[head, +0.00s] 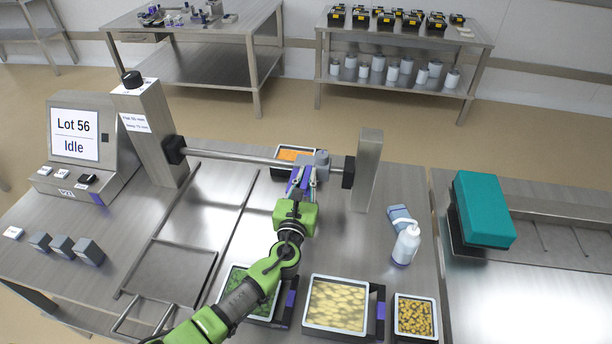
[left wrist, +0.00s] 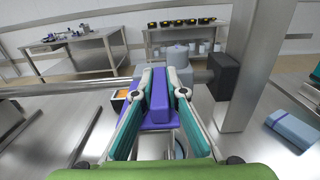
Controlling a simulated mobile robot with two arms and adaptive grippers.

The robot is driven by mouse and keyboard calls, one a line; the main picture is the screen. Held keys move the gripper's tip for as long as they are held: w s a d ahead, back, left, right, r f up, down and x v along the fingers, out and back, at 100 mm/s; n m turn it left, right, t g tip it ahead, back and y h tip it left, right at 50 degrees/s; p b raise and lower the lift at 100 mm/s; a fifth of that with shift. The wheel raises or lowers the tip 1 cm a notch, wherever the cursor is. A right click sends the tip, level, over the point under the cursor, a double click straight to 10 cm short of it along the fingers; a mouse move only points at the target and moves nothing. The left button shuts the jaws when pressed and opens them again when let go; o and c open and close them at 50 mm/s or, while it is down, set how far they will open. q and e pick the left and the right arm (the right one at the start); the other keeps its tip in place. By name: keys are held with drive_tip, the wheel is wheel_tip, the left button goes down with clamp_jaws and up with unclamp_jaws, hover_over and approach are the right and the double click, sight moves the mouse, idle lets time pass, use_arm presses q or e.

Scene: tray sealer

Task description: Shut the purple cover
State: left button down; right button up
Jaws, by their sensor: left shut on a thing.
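The purple cover (left wrist: 160,102) stands between the fingers of my left gripper (left wrist: 164,85) in the left wrist view. The fingers are shut on it from both sides. In the head view the purple cover (head: 294,187) is mostly hidden by my left gripper (head: 302,178). It is at the rail, just beside the grey rounded head (head: 322,158) mounted there. That head shows behind the cover in the left wrist view (left wrist: 177,54). I cannot tell the cover's exact angle or whether it is closed. My right gripper is not in view.
The rail (head: 230,153) runs between two steel posts, the right post (head: 366,170) close to my gripper. An orange-filled tray (head: 295,150) lies behind. Trays of green, yellow and brown food (head: 416,316) stand in front.

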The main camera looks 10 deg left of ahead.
use_arm(q)
drive_tip(key=shift+f, duration=0.1)
drive_tip(key=c, duration=2)
unclamp_jaws()
drive_tip(key=shift+c, duration=0.2)
drive_tip(key=s, duration=1.2)
drive_tip(key=shift+a, duration=0.2)
